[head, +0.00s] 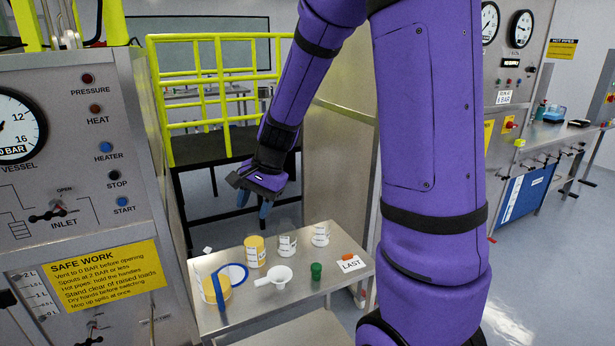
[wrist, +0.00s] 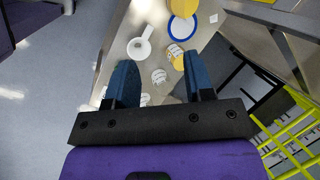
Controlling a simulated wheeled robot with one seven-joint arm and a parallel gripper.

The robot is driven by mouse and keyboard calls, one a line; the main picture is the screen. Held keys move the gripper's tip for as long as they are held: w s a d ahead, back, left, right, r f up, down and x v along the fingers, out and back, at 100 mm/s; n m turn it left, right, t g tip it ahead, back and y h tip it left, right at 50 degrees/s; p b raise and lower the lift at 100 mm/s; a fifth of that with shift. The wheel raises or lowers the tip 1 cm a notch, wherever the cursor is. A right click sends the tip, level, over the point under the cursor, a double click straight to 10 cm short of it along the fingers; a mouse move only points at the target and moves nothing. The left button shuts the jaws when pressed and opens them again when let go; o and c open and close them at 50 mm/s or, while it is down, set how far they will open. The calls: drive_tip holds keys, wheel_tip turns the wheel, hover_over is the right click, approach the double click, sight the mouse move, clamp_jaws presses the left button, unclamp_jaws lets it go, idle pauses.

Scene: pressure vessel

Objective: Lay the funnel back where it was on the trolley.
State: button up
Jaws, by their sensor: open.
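The white funnel (head: 280,276) lies on the trolley (head: 235,318) near the middle of its top, its wide mouth towards the right and its spout or handle pointing left. It also shows in the wrist view (wrist: 140,46), upper left of the fingers. My gripper (head: 252,198) hangs above and behind the trolley's back edge, with its blue fingers pointing down. In the wrist view my gripper (wrist: 157,82) has its fingers wide apart with nothing between them. The funnel is apart from the fingers.
A blue ring (head: 232,274) lies left. A control panel (head: 75,200) and yellow railing (head: 215,90) flank the trolley.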

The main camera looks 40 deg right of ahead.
drive_tip(key=s+a+r+n+t+h, duration=0.1)
drive_tip(key=s+a+r+n, duration=0.1)
drive_tip(key=s+r+n, duration=0.4)
drive_tip(key=s+a+r+n+t+h, duration=0.2)
drive_tip(key=s+r+n, duration=0.4)
drive_tip(key=s, duration=1)
wheel_tip(320, 180, up, 4)
drive_tip(key=shift+s+f, duration=0.1)
drive_tip(key=shift+s, duration=0.1)
